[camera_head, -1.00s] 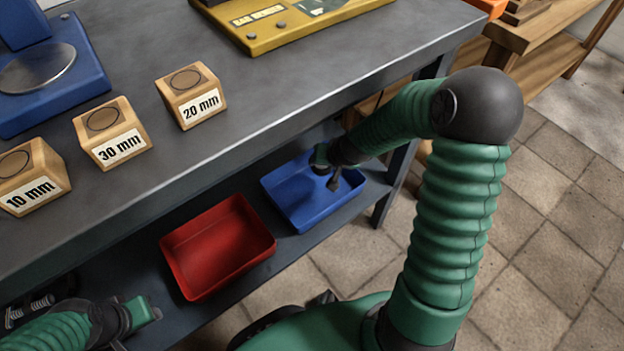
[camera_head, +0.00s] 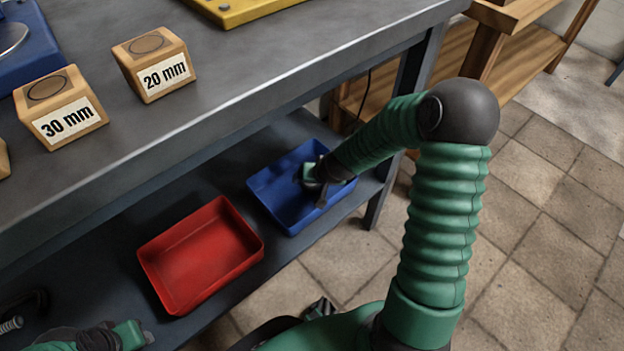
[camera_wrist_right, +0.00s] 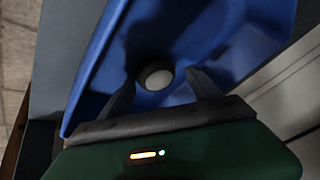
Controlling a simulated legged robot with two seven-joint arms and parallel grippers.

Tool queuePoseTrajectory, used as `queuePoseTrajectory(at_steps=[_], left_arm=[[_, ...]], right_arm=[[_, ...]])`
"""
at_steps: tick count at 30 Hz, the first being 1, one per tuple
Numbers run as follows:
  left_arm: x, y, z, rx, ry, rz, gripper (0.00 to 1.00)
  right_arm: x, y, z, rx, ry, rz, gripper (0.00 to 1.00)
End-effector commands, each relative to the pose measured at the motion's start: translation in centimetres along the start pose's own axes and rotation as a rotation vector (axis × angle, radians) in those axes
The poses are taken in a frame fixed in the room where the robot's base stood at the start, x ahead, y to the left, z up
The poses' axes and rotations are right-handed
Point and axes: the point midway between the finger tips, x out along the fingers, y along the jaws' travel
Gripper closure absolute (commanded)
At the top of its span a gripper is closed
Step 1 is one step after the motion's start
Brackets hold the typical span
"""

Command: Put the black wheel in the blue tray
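The blue tray (camera_head: 268,192) stands on the lower shelf under the bench. My right gripper (camera_head: 322,196) reaches down into it. In the right wrist view the tray (camera_wrist_right: 235,35) fills most of the picture. A small round thing with a pale centre and dark rim, seemingly the black wheel (camera_wrist_right: 156,76), shows against the tray's blue surface. My right gripper (camera_wrist_right: 163,90) has its fingers spread, one on each side of the wheel, with gaps visible. The wheel cannot be made out in the head view. My left gripper (camera_head: 140,336) is at the bottom left, its fingers unclear.
A red tray (camera_head: 200,255), seemingly empty, stands left of the blue tray on the shelf. The bench top (camera_head: 230,75) overhangs the shelf and carries wooden blocks marked 20 mm (camera_head: 155,65) and 30 mm (camera_head: 62,108). A bench leg (camera_head: 378,205) stands right of the blue tray.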

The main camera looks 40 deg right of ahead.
Motion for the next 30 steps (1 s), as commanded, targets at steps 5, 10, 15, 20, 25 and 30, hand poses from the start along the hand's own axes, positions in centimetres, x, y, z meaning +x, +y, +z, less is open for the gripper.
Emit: queuePoseTrajectory(at_steps=[5,10,15,20,25,30], left_arm=[[-0.2,0.0,0.0,0.0,0.0,0.0,0.64],[-2.0,0.0,-0.5,0.0,0.0,0.0,0.64],[-4.9,0.0,-1.2,0.0,0.0,0.0,0.64],[-6.8,0.0,-1.6,0.0,0.0,0.0,0.64],[-7.3,0.0,-1.7,0.0,0.0,0.0,0.64],[-7.2,0.0,-1.7,0.0,-0.001,0.0,0.64]], right_arm=[[-0.1,0.1,0.0,0.002,-0.001,0.001,0.25],[-3.0,-0.1,-0.4,0.001,0.0,0.002,0.25],[-7.7,-0.1,-0.5,0.002,0.001,0.003,0.25],[-11.0,-0.1,-0.4,0.001,0.0,0.002,0.25],[-12.2,-0.3,0.1,-0.01,-0.007,0.0,0.25],[-12.9,-3.4,3.5,-0.168,-0.096,-0.008,0.25]])
